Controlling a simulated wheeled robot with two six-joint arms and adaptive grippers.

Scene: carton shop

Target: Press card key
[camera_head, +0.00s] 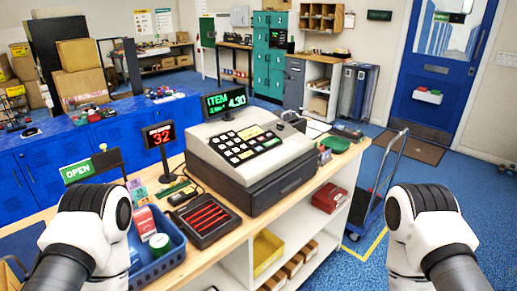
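A grey cash register (252,160) stands on the wooden counter, its drawer front shut. Its sloped top carries a keypad (230,150) of white keys, with a few green and yellow ones on the right. The key labels are too small to read, so I cannot tell which is the card key. A green-lit display (225,102) above it reads "ITEM" and 4.30. My two white arms reach in from the lower left and lower right, on either side of the register and apart from it. Neither gripper's fingers show.
A blue basket (160,262) with small goods and a black tray with red bars (205,218) are left of the register. A red "32" display (160,136) stands behind them. A hand trolley (372,205) is on the floor to the right. Open shelves are under the counter.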

